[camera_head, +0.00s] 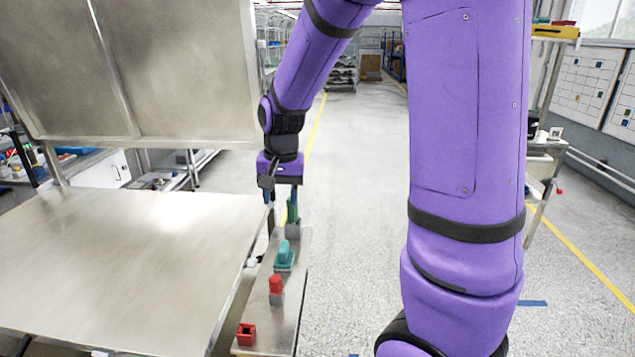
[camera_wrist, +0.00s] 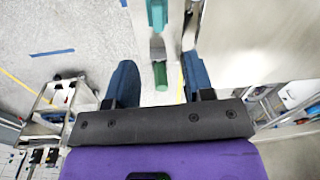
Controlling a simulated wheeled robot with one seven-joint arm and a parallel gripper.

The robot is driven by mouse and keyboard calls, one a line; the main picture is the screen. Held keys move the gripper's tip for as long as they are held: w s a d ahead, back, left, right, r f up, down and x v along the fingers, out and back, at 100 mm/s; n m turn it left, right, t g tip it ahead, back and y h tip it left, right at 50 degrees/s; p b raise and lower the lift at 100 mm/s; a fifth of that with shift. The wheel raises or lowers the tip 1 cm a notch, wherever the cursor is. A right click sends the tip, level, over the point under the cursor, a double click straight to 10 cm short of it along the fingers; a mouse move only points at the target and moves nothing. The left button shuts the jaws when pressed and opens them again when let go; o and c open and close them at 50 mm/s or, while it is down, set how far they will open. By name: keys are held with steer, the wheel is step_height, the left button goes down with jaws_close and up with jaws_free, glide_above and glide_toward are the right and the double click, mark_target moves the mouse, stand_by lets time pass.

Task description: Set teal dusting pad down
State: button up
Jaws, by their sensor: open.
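The teal dusting pad (camera_head: 285,254) sits on a grey block on a narrow metal shelf (camera_head: 259,324). In the wrist view it shows at the top edge (camera_wrist: 157,14), partly cut off. My gripper (camera_head: 281,196) is open above the far end of the shelf, beyond the pad and apart from it. In the wrist view the two dark blue fingers (camera_wrist: 157,75) are spread wide. A green piece (camera_wrist: 160,76) shows between them; I cannot tell how far below the fingertips it is. It also shows beside my gripper in the head view (camera_head: 292,211).
A red piece (camera_head: 276,285) on a grey block and a red open box (camera_head: 246,334) stand nearer on the shelf. A wide metal table (camera_head: 120,265) with an upright metal panel (camera_head: 150,70) is to the left. Open floor lies to the right.

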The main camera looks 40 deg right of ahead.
steer(key=s+a+r+n+t, duration=0.2)
steer(key=s+r+n, duration=0.1)
steer(key=s+r, duration=0.4)
steer(key=s+a+r+n+t, duration=0.2)
steer(key=s+r, duration=0.5)
steer(key=s, duration=0.7)
steer(key=a+n, duration=0.1)
steer(key=n, duration=0.1)
steer(key=shift+n, duration=0.3)
steer(key=shift+a+r, duration=0.1)
